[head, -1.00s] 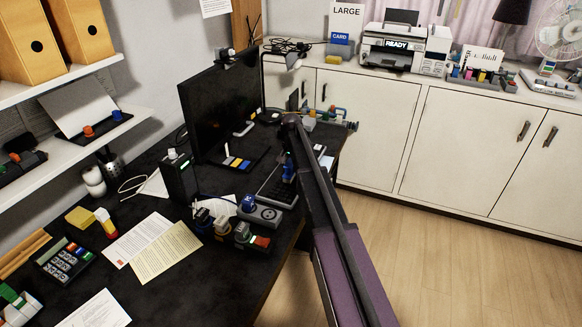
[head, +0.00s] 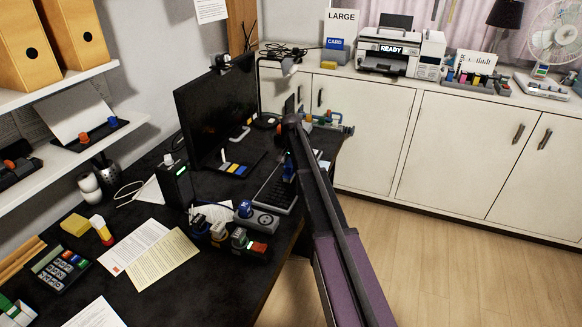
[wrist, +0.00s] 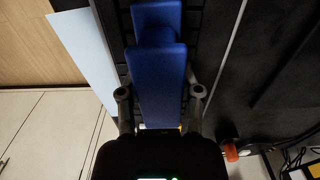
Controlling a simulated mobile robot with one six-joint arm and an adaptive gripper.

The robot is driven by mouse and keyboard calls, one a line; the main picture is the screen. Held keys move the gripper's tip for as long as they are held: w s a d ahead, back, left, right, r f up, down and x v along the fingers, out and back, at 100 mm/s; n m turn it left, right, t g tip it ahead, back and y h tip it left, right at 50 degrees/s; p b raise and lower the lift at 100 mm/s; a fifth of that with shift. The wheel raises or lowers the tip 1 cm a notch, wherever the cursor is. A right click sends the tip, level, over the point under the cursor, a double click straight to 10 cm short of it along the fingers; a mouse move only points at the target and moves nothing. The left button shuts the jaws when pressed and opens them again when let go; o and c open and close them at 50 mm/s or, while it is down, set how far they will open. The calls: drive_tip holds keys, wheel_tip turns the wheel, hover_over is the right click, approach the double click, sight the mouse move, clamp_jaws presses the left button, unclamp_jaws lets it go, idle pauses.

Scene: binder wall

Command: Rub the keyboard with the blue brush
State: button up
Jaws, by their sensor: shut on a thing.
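The dark keyboard (head: 269,197) lies on the black desk in front of the monitor, partly hidden by my arm in the head view. Its keys also show beside the brush in the wrist view (wrist: 208,32). My gripper (wrist: 160,93) is shut on the blue brush (wrist: 160,62), with one finger on each side of it. The brush lies over the keyboard in the wrist view; I cannot tell whether it touches the keys. In the head view only a small blue bit of the brush shows beside my arm.
The monitor (head: 218,112) stands behind the keyboard. A grey device with a blue knob (head: 256,217) and several small stamp-like items (head: 227,238) sit near its front end. A pale sheet (wrist: 84,45) lies beside the keyboard. White cabinets (head: 365,125) stand beyond the desk.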

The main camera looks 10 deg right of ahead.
sight(287, 167)
drive_tip(key=shift+w, duration=0.1)
drive_tip(key=shift+w+d, duration=1.15)
drive_tip(key=shift+w, duration=0.3)
drive_tip(key=shift+s+a, duration=0.1)
drive_tip(key=shift+s+a+f, duration=0.1)
drive_tip(key=shift+s+a, duration=0.45)
drive_tip(key=shift+s, duration=0.3)
drive_tip(key=shift+s+a, duration=0.55)
drive_tip(key=shift+s, duration=0.25)
drive_tip(key=shift+s+a, duration=1.15)
drive_tip(key=shift+s, duration=0.3)
drive_tip(key=shift+s+a, duration=0.55)
drive_tip(key=shift+s, duration=0.25)
drive_tip(key=shift+s+a, duration=0.5)
drive_tip(key=shift+s, duration=0.25)
